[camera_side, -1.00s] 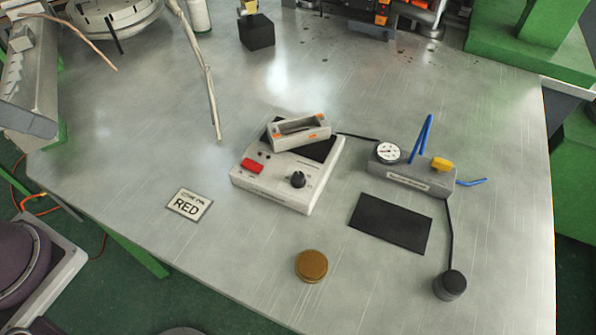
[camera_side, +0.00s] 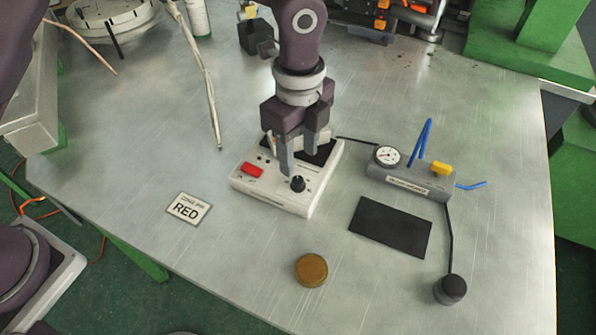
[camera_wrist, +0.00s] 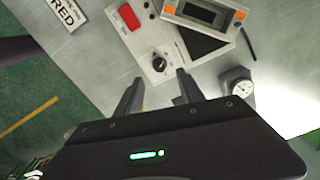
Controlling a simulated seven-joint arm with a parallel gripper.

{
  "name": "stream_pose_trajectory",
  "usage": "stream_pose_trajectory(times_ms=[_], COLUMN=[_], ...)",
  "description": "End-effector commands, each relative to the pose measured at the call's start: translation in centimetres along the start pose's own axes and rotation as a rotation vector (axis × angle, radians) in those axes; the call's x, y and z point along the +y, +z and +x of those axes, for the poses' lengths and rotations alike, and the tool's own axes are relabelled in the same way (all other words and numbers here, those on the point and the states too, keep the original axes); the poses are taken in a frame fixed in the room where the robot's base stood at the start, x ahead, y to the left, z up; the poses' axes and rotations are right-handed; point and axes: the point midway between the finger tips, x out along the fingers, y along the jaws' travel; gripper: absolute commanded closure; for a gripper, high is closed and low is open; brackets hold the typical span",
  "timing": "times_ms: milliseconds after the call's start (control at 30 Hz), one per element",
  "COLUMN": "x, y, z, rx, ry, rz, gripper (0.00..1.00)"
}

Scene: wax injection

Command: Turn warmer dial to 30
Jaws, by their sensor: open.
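The warmer (camera_side: 256,189) is a white box with a black dial (camera_side: 298,183) at its front right and a red switch (camera_side: 252,169) at its front left. In the wrist view the dial (camera_wrist: 159,63) shows just beyond the fingertips, with nothing touching it there. My gripper (camera_side: 303,166) is over the warmer, pointing down, its fingers close behind and above the dial. It is open and empty; both fingers stand apart in the wrist view (camera_wrist: 157,83). The grey holder (camera_wrist: 206,14) on the warmer's back is partly hidden by my gripper in the side view. I cannot read the dial's setting.
A grey unit with a gauge (camera_side: 388,155), yellow knob and blue tubes stands right of the warmer. A black mat (camera_side: 390,227), a brass disc (camera_side: 311,269), a black knob (camera_side: 450,289) and a RED card (camera_side: 188,209) lie in front. The front table area is otherwise clear.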

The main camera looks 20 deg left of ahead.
Motion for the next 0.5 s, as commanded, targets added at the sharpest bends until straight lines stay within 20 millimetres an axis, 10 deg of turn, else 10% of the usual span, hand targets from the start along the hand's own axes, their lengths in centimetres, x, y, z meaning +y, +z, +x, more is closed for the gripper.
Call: stream_pose_trajectory(times_ms=[500], x=[0.1], y=[0.1], z=[6.4], rx=[0.0], ry=[0.001], rz=[-0.004], gripper=[0.54])
